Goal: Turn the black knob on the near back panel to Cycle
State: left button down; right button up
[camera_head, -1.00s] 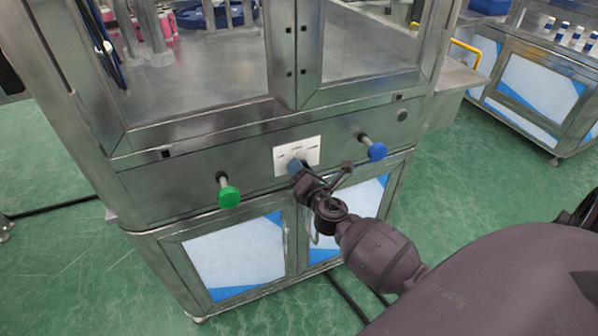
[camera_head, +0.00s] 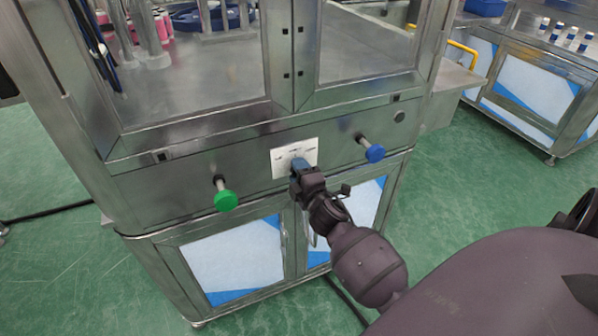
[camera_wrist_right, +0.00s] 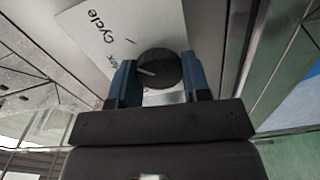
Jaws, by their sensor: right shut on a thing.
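The black knob (camera_wrist_right: 160,70) sits on a white label plate (camera_wrist_right: 95,32) in the right wrist view, with a pale pointer line on its face. The word "Cycle" reads on the plate, beyond the knob. My right gripper (camera_wrist_right: 160,80) has its blue fingers on both sides of the knob and is shut on it. In the head view the white plate (camera_head: 281,160) is on the machine's steel panel, and my right gripper (camera_head: 299,166) reaches its lower middle, hiding the knob. My left gripper is not in view.
A green push button (camera_head: 226,200) sticks out left of the plate and a blue one (camera_head: 374,153) right of it. Cabinet doors with white and blue panels (camera_head: 235,258) are below. Green floor (camera_head: 70,270) is open at left.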

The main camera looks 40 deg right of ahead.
jog(key=shift+m, duration=0.5)
jog(key=o, duration=0.9)
jog(key=p+v, duration=0.1)
jog(key=v, duration=0.9)
jog(key=shift+s, duration=0.4)
